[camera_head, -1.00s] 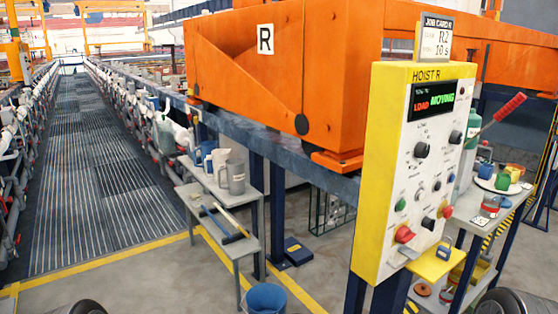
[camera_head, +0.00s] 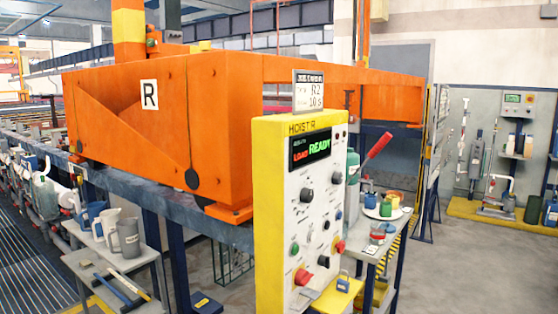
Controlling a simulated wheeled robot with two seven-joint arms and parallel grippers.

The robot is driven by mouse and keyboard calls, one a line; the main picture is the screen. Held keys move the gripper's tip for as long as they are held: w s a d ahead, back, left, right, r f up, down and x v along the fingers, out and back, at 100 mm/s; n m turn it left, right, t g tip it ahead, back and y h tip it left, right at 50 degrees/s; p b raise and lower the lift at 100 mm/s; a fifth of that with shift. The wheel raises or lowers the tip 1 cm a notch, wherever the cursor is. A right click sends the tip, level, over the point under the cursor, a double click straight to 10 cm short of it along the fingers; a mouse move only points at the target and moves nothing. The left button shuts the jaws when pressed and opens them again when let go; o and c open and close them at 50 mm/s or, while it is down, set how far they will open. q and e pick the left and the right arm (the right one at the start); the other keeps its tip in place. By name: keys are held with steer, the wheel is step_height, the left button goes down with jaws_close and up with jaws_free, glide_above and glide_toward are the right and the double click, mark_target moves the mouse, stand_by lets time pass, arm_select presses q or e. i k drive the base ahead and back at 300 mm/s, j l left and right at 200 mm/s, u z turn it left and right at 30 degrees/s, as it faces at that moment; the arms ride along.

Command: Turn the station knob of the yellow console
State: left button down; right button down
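The yellow console (camera_head: 268,200), labelled HOIST R, stands upright in the middle of the head view. Its white face carries several knobs and buttons. A black knob (camera_head: 306,195) sits just under the display, and another black knob (camera_head: 337,177) is at the upper right. Lower down are a green button (camera_head: 294,249), a black knob (camera_head: 323,261), a red knob (camera_head: 303,276) and a red button (camera_head: 340,246). The labels are too small to read. The display (camera_head: 310,149) reads READY in green beside a red LOAD. Neither gripper is in view.
An orange hoist (camera_head: 200,120) marked R rests on a blue-grey rail behind the console. A card (camera_head: 309,90) reading R2, 10 s stands on the console. A side table with jugs (camera_head: 124,236) is at left, a shelf with cups (camera_head: 386,208) at right. Open floor lies farther right.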

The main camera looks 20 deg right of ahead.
mark_target(306, 196)
steer(key=l+z, duration=0.1)
steer(key=l, duration=0.35)
steer(key=i+l+z, duration=0.15)
steer(key=l, duration=0.3)
steer(key=l+z, duration=0.1)
steer(key=l, duration=0.4)
steer(key=i, duration=0.05)
